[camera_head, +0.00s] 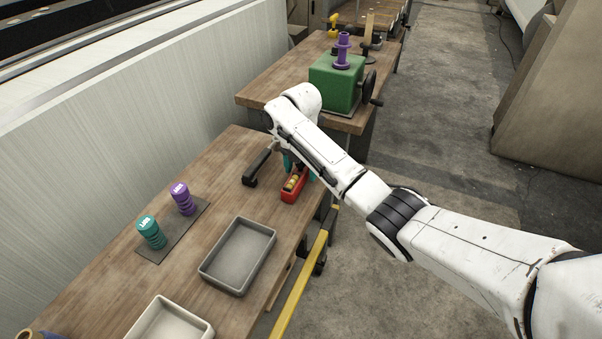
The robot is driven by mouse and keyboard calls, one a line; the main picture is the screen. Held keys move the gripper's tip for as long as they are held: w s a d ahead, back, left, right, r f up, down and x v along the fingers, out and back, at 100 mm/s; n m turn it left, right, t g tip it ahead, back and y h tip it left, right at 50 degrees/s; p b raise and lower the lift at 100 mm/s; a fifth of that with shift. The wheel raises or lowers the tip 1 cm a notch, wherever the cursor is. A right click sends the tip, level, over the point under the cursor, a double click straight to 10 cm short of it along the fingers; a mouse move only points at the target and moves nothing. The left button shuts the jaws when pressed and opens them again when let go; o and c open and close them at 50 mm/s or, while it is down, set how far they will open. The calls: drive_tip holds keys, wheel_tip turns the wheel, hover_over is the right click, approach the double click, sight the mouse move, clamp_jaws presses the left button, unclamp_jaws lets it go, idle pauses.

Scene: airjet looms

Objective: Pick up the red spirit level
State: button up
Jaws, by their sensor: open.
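The red spirit level (291,194) lies on the wooden workbench near its right edge, with yellow parts showing on its top. My arm reaches in from the right and covers its far end. My gripper (299,170) is mostly hidden behind my arm, with bits of teal showing at the level's far end. It is open; I cannot tell whether it touches the level or has it between the fingers.
A black tool (257,168) lies just left of the level. Grey trays (238,256) and teal (150,233) and purple (183,199) spools are nearer. Behind is a second bench with a green machine (335,86). A yellow rail (301,285) runs along the bench's right side.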

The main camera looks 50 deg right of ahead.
drive_tip(key=shift+f, duration=0.55)
clamp_jaws()
drive_tip(key=shift+r, duration=0.15)
